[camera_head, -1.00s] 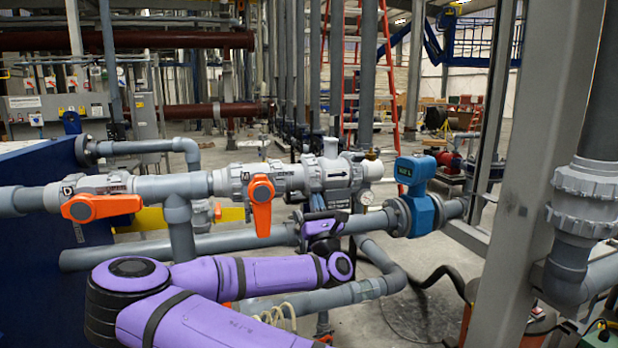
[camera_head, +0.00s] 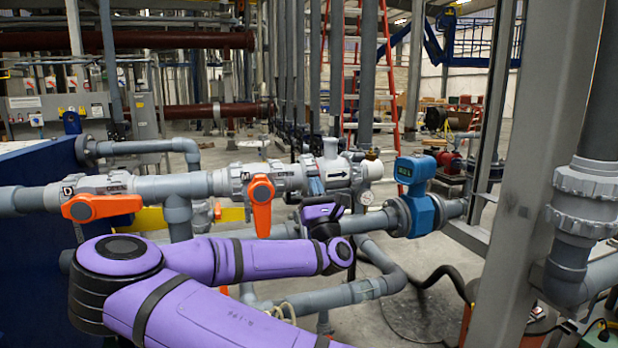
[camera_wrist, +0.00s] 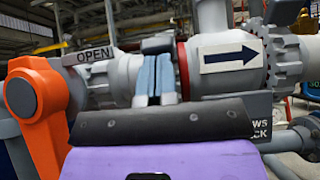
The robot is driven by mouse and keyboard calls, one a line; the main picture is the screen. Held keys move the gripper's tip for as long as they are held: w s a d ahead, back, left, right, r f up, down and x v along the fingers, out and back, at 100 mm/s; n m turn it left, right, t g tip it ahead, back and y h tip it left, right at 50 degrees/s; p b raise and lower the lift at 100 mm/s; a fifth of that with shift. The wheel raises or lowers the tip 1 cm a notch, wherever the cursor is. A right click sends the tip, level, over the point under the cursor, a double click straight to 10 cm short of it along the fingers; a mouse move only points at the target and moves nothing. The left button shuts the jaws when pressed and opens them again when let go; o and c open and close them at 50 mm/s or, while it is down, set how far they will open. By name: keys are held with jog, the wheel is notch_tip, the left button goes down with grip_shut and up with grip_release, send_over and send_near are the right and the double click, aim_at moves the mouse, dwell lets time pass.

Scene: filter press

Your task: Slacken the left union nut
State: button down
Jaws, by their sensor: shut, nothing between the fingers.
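The grey pipe line carries a valve body with an arrow label (camera_head: 335,175), which also shows in the wrist view (camera_wrist: 232,58). A ribbed grey union nut (camera_wrist: 285,62) is at its right end. Its left end, with a thin red ring (camera_wrist: 183,70), is partly hidden behind my fingers, so I cannot make out the left nut clearly. My gripper (camera_wrist: 154,78) has its two blue fingers upright and shut together, empty, in front of the pipe between the "OPEN" tag and the red ring. In the head view my gripper (camera_head: 313,182) reaches up from below. Contact cannot be told.
An orange lever (camera_head: 262,205) hangs down close left of my gripper and looms in the wrist view (camera_wrist: 42,115). A second orange lever (camera_head: 101,207) is further left. A grey column (camera_head: 540,170) stands right.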

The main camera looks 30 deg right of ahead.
aim_at(310, 165)
jog(key=shift+w+r, duration=0.2)
jog(key=shift+r, duration=0.45)
jog(key=shift+w+r, duration=0.15)
jog(key=shift+r, duration=0.45)
jog(key=shift+w+r, duration=0.5)
jog(key=shift+r, duration=0.3)
jog(key=shift+w+r, duration=0.1)
jog(key=shift+r, duration=0.4)
jog(key=w+f+v, duration=0.1)
jog(key=v, duration=0.7)
jog(key=shift+f, duration=0.4)
jog(key=shift+s+d, duration=0.1)
jog(key=shift+s, duration=0.05)
